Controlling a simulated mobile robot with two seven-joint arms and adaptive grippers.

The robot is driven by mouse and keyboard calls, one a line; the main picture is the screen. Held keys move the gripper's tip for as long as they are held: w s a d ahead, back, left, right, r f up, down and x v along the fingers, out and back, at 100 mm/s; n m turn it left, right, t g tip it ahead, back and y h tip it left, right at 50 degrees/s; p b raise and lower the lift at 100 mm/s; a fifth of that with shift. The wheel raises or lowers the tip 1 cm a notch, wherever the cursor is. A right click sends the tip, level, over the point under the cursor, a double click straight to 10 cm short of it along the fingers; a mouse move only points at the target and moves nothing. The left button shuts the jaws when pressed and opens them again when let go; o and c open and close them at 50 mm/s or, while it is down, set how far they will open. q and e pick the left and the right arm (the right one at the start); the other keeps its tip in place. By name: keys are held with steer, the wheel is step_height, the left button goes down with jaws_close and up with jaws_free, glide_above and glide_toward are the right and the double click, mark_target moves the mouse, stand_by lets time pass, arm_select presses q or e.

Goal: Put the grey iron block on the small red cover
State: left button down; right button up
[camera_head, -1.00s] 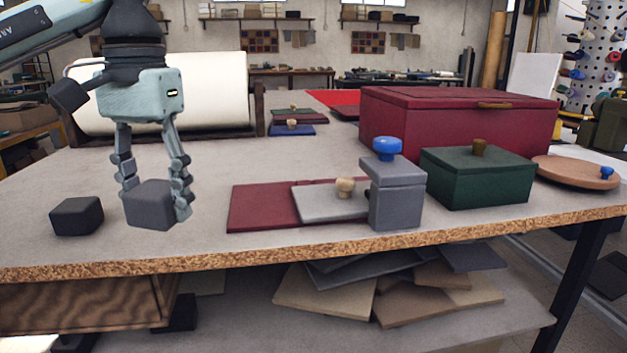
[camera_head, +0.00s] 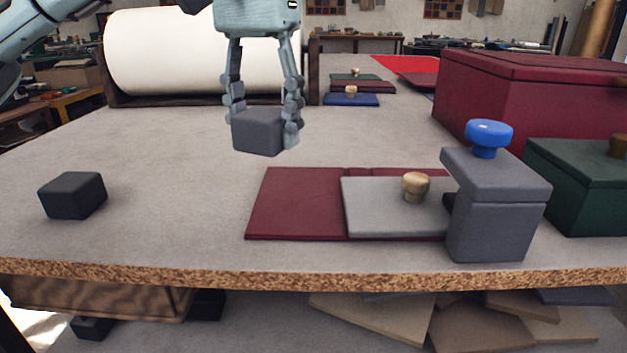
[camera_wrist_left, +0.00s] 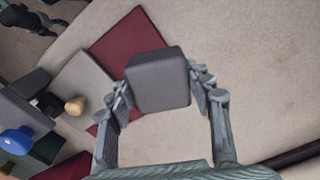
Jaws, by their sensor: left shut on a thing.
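My left gripper (camera_head: 264,122) is shut on the grey iron block (camera_head: 257,135) and holds it above the table, left of and behind the front dark red cover. The block (camera_wrist_left: 158,80) also shows between the fingers in the left wrist view. The dark red flat cover (camera_head: 292,205) lies near the front edge. A light grey cover (camera_head: 385,222) with a wooden knob lies over its right part; the red cover (camera_wrist_left: 125,42) also shows in the wrist view. Another dark red cover (camera_head: 363,87) lies among small covers at the back. My right gripper is not in view.
A dark block (camera_head: 72,196) stands at the front left. A grey box with a blue knob (camera_head: 495,215) stands at the grey cover's right end. Green (camera_head: 580,190) and large red (camera_head: 530,95) boxes stand further right. The table's middle left is clear.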

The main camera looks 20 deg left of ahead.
arm_select(q)
glide_above(307, 195)
step_height(307, 195, down, 3)
steer(key=shift+w+b, duration=0.1)
steer(key=shift+b, duration=0.25)
steer(key=shift+f+b, duration=0.5)
steer(key=shift+f, duration=1.4)
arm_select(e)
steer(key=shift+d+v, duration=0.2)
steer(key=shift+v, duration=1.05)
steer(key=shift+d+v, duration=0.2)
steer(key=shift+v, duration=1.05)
arm_select(q)
steer(key=shift+f, duration=0.15)
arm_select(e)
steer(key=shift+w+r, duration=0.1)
arm_select(q)
steer(key=c, duration=0.6)
jaws_free()
steer(key=shift+f, duration=0.1)
steer(key=shift+c, duration=0.2)
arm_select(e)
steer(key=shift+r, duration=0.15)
